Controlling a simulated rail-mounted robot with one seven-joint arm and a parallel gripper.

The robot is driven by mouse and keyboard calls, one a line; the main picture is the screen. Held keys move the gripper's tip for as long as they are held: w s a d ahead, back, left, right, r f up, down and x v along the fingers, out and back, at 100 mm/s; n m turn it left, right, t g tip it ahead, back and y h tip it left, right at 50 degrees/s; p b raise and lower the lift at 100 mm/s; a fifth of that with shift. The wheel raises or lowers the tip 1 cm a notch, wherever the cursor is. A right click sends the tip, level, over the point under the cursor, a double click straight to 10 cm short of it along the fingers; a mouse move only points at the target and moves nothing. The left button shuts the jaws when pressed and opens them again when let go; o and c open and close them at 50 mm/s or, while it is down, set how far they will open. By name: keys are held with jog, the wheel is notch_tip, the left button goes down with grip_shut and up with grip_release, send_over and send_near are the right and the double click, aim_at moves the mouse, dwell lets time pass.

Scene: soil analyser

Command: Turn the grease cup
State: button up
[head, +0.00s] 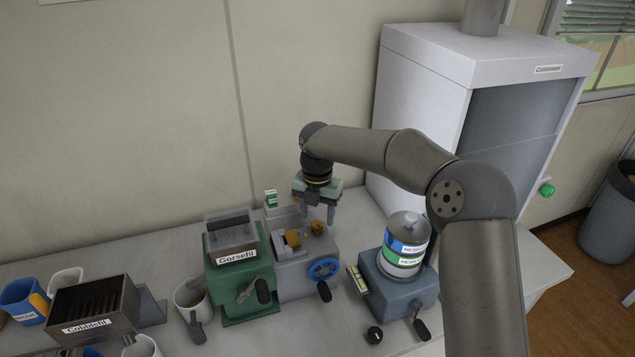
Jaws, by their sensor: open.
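A small grey machine (290,282) with a blue handwheel (323,269) stands on the bench in the middle of the head view. On its top right is a small round brass cap (317,228), which looks like the grease cup. A brass block (292,238) sits just left of it. My gripper (317,219) points down over the machine, with its two fingers apart and nothing seen between them. The fingertips are close above or behind the brass cap. I cannot tell whether they touch it.
A green machine (240,274) labelled Gorsefil stands close on the left. A blue-grey machine with a labelled canister (405,245) stands on the right. A white cabinet (425,95) is behind my arm. Mugs and a slotted box (95,310) crowd the left bench.

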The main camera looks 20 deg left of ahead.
aim_at(319, 225)
notch_tip(319, 225, up, 15)
jog(key=b, duration=0.1)
jog(key=shift+f, duration=0.15)
jog(key=s+d+f+m+h+b, duration=0.1)
jog(key=s+d+f+m, duration=0.1)
jog(key=s+d+m, duration=0.7)
jog(key=s+d+f+m+h+b, duration=0.1)
jog(key=s+d+m, duration=0.3)
jog(key=d+m, duration=0.8)
jog(key=s+d+f+m+y, duration=0.1)
jog(key=s+d+f+m, duration=0.4)
jog(key=s+d+m, duration=0.1)
jog(key=s+d+f+m+t+y, duration=0.1)
jog(key=s+d+f+m, duration=0.4)
jog(key=s, duration=0.6)
jog(key=d+m, duration=0.2)
jog(key=m, duration=0.1)
jog(key=shift+d, duration=0.2)
